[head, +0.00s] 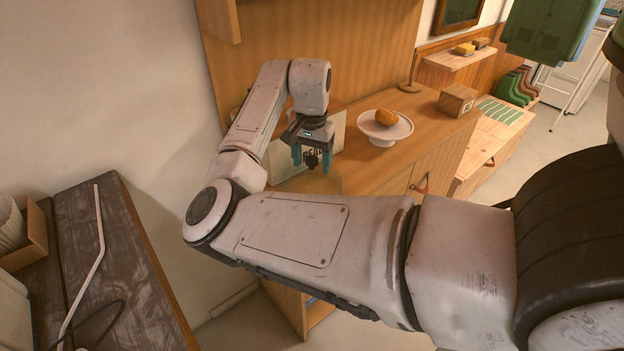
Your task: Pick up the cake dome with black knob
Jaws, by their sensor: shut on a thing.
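The cake dome (322,180) is a clear, faintly tinted cover with a black knob (312,160) on top. It is over the left part of the wooden cabinet top, and its lower part is hidden behind my arm. My gripper (312,157) points down with teal fingers on either side of the knob and is shut on it. I cannot tell whether the dome's rim touches the cabinet top.
A white cake stand (385,128) with an orange-brown cake (386,117) stands to the right. A cardboard box (457,100) is farther right. A lettered board (335,133) stands behind the gripper. A dark wooden table (108,260) is at the left.

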